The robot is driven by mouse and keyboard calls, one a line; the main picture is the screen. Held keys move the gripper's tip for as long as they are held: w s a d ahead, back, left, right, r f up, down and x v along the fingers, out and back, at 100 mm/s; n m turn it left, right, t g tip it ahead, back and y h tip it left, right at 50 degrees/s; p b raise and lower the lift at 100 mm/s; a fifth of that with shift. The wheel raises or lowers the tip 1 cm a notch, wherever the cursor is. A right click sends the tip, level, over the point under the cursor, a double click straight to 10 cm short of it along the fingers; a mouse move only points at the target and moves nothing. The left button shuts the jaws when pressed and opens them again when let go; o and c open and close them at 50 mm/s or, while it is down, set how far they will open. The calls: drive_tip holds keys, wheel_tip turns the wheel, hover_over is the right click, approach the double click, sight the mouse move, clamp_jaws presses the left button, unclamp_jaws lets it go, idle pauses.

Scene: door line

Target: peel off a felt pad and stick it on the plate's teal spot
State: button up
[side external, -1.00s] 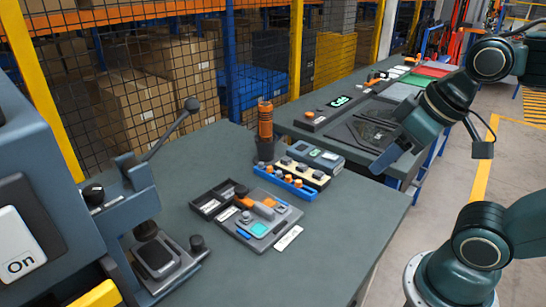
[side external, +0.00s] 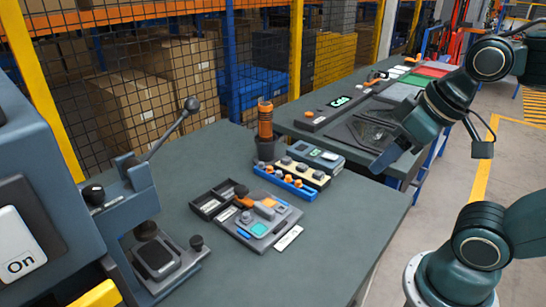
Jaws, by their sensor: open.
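The grey plate (side external: 284,222) lies on the near bench and bears several small parts. Its teal spot (side external: 259,229) shows bare near the plate's front edge, beside a small blue patch (side external: 244,234). A narrow white strip (side external: 289,238) lies on the bench along the plate's right side. I cannot make out a felt pad for sure at this size. My gripper (side external: 386,160) is open, above and to the right of the plate, near the gap between the benches. It appears empty and apart from everything; its fingertips are partly hidden by its own body.
A black divided tray (side external: 205,208) adjoins the plate on the left. Behind are a blue rack with orange knobs (side external: 286,183), a grey device (side external: 315,157) and an orange-and-black cylinder (side external: 265,130). A lever press (side external: 150,235) stands at left. The bench front is clear.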

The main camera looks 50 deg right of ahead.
drive_tip(key=m+g, duration=0.6)
drive_tip(key=m, duration=1.2)
hover_over(320, 172)
wheel_tip(320, 172, down, 8)
drive_tip(key=f, duration=0.1)
drive_tip(key=shift+a+r, duration=0.1)
drive_tip(key=shift+r, duration=0.15)
drive_tip(key=shift+f, duration=0.15)
drive_tip(key=shift+f, duration=6.75)
clamp_jaws()
